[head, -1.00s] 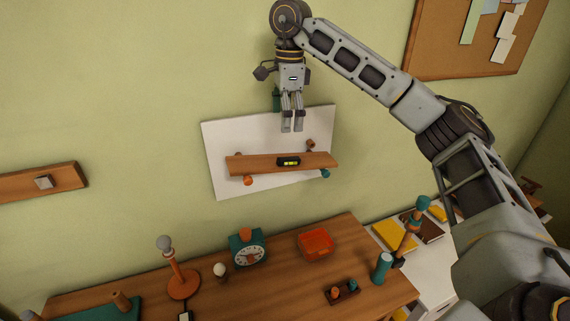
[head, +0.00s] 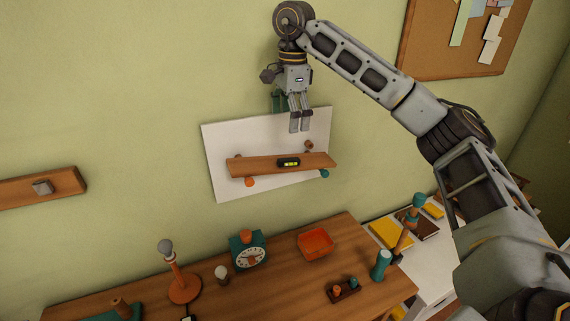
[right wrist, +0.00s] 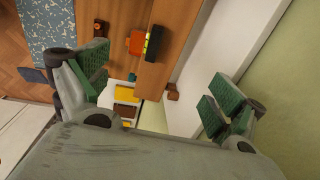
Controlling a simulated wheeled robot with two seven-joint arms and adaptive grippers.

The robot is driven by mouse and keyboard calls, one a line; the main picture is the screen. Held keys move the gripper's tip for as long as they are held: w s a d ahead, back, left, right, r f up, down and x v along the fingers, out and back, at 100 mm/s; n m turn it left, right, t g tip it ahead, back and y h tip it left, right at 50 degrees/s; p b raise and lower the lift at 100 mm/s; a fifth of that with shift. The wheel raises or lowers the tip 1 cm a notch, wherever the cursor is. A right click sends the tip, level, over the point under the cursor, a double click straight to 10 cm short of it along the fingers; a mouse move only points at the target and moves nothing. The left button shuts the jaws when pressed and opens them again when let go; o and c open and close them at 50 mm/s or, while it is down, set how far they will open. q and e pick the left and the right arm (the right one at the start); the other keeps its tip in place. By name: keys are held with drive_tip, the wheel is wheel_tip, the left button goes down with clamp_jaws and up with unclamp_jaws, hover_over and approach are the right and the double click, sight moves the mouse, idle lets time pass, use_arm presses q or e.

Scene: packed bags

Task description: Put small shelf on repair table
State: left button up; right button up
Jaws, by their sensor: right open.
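The small shelf (head: 255,166) is a wooden board in front of a white panel (head: 222,140) on the green wall. A black level with a yellow-green window (head: 288,162) rests on it. Orange and teal knobs show at its lower edge. My right gripper (head: 300,130) is open and empty, pointing down just above the shelf. In the right wrist view the shelf (right wrist: 178,45) lies between and beyond the open green-padded fingers (right wrist: 158,92), apart from them. The repair table (head: 285,265) is the wooden table below. My left gripper is out of view.
Bare wood shows between the clock and the peg block. A wall rail (head: 60,186) is at left.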

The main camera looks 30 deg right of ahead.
sight(285, 158)
idle(0.3)
drive_tip(key=shift+w+f, duration=0.15)
drive_tip(key=shift+f, duration=1.3)
drive_tip(key=shift+w+f, duration=0.15)
drive_tip(key=shift+f, duration=1.25)
drive_tip(key=shift+w+f, duration=0.15)
drive_tip(key=shift+f, duration=1.3)
drive_tip(key=shift+w+f+p, duration=0.25)
drive_tip(key=shift+w+f, duration=0.05)
drive_tip(key=shift+f, duration=0.65)
drive_tip(key=shift+w+f+p, duration=0.25)
drive_tip(key=shift+w+f, duration=0.05)
drive_tip(key=shift+f, duration=1.3)
drive_tip(key=shift+c, duration=0.2)
drive_tip(key=c, duration=1.3)
